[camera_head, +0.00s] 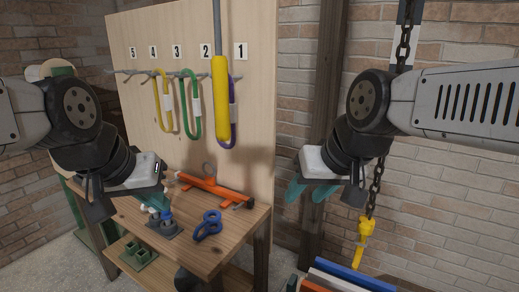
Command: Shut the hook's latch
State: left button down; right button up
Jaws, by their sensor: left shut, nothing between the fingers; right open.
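A yellow hook (366,229) hangs from a dark chain (374,190) at the right. A narrow yellow part extends down and left from its body; at this size I cannot tell the latch apart or its position. My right gripper (308,191) is open and empty, with teal fingers pointing down. It is left of the hook and higher in the picture, apart from it. My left gripper (156,203) is shut and empty over the wooden bench, far left of the hook.
The wooden bench (222,254) carries an orange tool (215,188) and blue rings (208,226). Behind it, a numbered board (258,110) holds yellow, green and purple loops on pegs. A yellow-gripped rod (221,100) hangs before it. Coloured bars (350,276) lie below the hook.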

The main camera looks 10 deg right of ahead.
aim_at(364, 228)
jog(key=l+z, duration=0.1)
jog(key=z, duration=0.7)
jog(key=i+l+z, duration=0.1)
jog(key=z, duration=0.35)
